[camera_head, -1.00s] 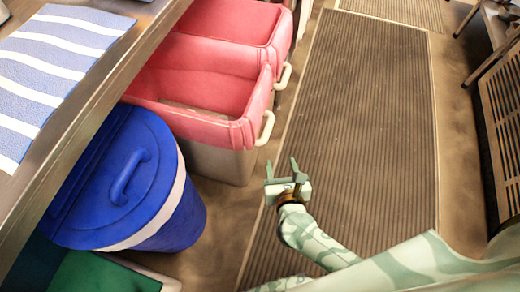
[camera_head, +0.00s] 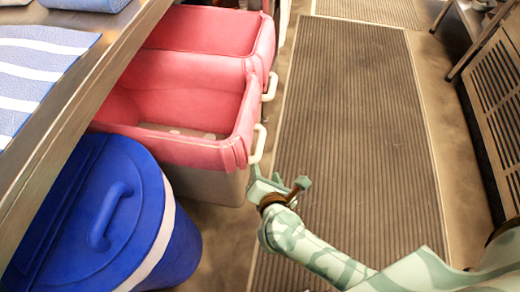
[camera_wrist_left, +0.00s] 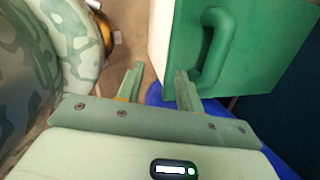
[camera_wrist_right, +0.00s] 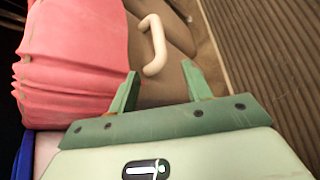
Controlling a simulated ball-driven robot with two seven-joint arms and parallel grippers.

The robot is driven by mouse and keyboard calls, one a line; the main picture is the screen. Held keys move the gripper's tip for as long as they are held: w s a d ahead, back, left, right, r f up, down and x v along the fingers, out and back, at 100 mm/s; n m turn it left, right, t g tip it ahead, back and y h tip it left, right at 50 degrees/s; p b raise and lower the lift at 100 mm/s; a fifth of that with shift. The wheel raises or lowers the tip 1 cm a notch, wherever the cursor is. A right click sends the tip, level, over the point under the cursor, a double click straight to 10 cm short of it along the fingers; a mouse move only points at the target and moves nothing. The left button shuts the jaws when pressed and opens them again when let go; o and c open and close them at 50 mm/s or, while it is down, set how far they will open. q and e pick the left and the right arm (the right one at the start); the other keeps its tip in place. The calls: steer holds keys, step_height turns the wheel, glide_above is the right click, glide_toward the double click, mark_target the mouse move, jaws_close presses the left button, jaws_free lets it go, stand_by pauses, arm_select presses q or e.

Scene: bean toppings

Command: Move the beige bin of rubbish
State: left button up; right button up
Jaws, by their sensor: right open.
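Two bins with pink liners stand side by side under the counter. The nearer bin (camera_head: 205,186) has a pale greyish-beige body, a pink liner (camera_head: 175,150) over its rim and a cream handle (camera_head: 258,143). The farther bin (camera_head: 225,30) has a similar handle (camera_head: 271,87). My right gripper (camera_head: 276,178) is open and empty, just below the nearer handle. In the right wrist view, that handle (camera_wrist_right: 157,45) lies ahead of the spread fingers, apparently not gripped. My left gripper (camera_wrist_left: 158,78) is open, with one finger close to a green container's handle (camera_wrist_left: 212,45).
A blue lidded bin (camera_head: 110,215) stands in front of the pink-lined bins. A metal counter (camera_head: 105,70) overhangs on the left. A ribbed mat (camera_head: 360,110) covers clear floor to the right. A green container (camera_wrist_left: 250,50) is close to my left gripper.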

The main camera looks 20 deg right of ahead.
mark_target(260, 153)
steer(key=b+x, duration=0.6)
steer(key=x, duration=0.7)
steer(key=shift+w+f, duration=0.1)
steer(key=shift+f, duration=0.2)
arm_select(q)
steer(key=w+d+r+n+t+h, duration=0.1)
steer(key=w+d+r+t+h, duration=0.2)
steer(key=w+d, duration=0.5)
steer(key=shift+w+d+r+n+t+b, duration=0.15)
steer(key=shift+w+r+n+t+b, duration=0.25)
steer(key=shift+w+r+t, duration=0.45)
arm_select(e)
steer(key=shift+w, duration=0.3)
arm_select(q)
steer(key=shift+w+f+g, duration=0.2)
steer(key=shift+g, duration=0.05)
arm_select(e)
jaws_close()
